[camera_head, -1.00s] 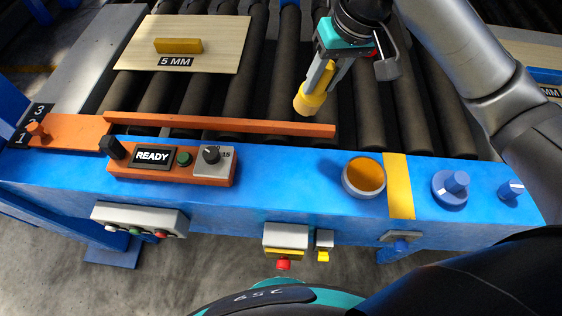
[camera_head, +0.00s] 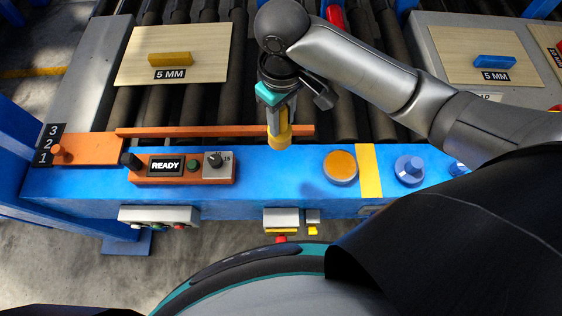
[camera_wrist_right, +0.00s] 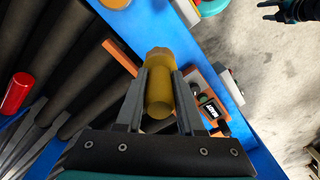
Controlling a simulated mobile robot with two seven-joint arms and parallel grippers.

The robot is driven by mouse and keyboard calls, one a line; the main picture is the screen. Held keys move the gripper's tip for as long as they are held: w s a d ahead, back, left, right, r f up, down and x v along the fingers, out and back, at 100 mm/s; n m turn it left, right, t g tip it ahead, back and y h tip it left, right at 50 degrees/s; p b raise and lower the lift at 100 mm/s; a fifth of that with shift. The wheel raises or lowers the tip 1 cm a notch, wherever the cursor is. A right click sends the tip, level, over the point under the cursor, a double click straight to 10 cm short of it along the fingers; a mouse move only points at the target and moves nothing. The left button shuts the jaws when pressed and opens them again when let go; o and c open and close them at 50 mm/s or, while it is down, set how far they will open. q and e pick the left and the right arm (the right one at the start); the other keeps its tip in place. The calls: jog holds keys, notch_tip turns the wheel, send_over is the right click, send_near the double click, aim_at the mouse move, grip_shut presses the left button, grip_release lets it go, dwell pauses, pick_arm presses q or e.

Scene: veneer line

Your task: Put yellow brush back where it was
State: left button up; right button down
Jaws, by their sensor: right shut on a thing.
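The yellow brush (camera_head: 279,136) is in my right gripper (camera_head: 279,122), which is shut on it. The brush points down over the blue rail's back edge, by the right end of the orange bar. In the right wrist view the brush (camera_wrist_right: 158,92) sits between the two fingers (camera_wrist_right: 158,98). A round pot (camera_head: 341,167) with a yellow-orange inside stands on the blue rail, right of the brush and apart from it. A yellow strip (camera_head: 369,170) crosses the rail just right of the pot. My left gripper (camera_wrist_right: 276,11) shows small at the wrist view's top right, its fingers apart.
An orange READY panel (camera_head: 182,168) with knobs sits left on the blue rail (camera_head: 285,175). An orange bar (camera_head: 220,131) runs along the rollers. A veneer sheet (camera_head: 215,52) with a yellow block (camera_head: 170,58) lies behind. Blue knobs (camera_head: 409,170) stand right of the strip.

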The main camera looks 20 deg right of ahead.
aim_at(282, 137)
notch_tip(282, 137, down, 19)
jog(key=shift+b, duration=1.25)
jog(key=shift+f, duration=0.15)
jog(key=c, duration=0.5)
grip_release()
notch_tip(282, 137, up, 12)
jog(key=shift+r+p, duration=0.2)
jog(key=shift+p, duration=0.7)
